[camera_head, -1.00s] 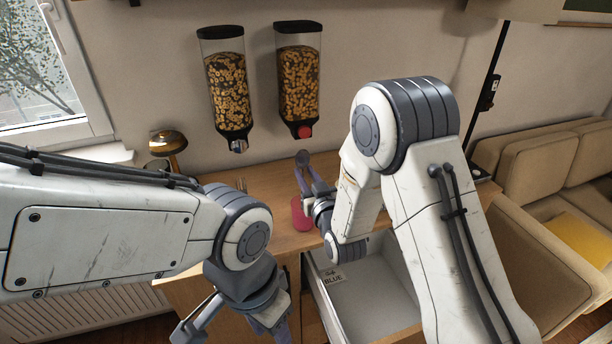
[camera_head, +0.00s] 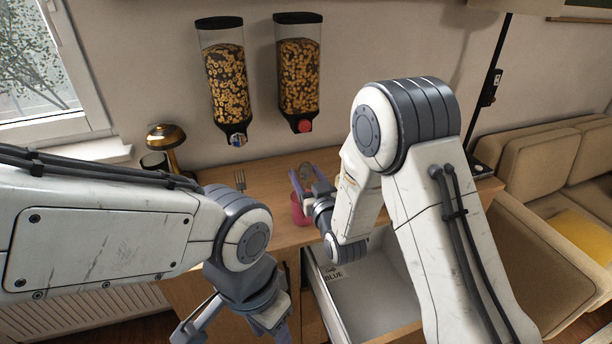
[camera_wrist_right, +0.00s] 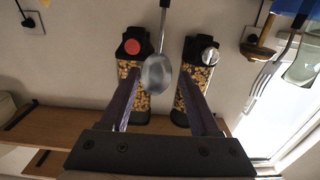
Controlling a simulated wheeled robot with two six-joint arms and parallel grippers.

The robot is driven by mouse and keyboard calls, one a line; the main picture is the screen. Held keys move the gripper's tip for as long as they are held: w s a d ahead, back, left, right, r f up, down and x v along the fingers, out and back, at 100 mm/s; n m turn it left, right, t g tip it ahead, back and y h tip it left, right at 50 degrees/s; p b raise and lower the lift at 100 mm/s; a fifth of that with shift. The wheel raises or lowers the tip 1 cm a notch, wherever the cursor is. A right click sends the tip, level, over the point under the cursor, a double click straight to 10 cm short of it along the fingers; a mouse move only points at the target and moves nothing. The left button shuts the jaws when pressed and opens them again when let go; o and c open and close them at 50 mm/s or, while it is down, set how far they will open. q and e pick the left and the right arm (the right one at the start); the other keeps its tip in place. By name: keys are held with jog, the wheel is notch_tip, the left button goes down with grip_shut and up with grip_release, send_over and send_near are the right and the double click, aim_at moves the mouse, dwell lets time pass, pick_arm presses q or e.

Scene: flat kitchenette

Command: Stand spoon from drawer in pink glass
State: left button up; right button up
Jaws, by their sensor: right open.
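The pink glass (camera_head: 300,213) stands on the wooden counter, partly hidden by my right gripper. My right gripper (camera_head: 307,180) is open just above and beside the glass. The metal spoon (camera_head: 306,169) is upright, bowl up, between its parted fingers. The right wrist view shows the spoon bowl (camera_wrist_right: 157,75) with a gap to the fingers on both sides. The spoon's handle runs toward the glass, but its lower end is hidden. My left gripper (camera_head: 232,326) hangs low in front of the counter, its fingers spread and empty, tips near or past the frame's edge.
The white drawer (camera_head: 365,300) is pulled out below the counter (camera_head: 268,175). A brass lamp (camera_head: 166,138) and dark cup (camera_head: 154,162) are at the left. Two cereal dispensers (camera_head: 224,80) (camera_head: 298,75) hang on the wall.

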jog(key=p+v, duration=0.9)
jog(key=v, duration=0.1)
jog(key=shift+s, duration=0.2)
dwell(1.1)
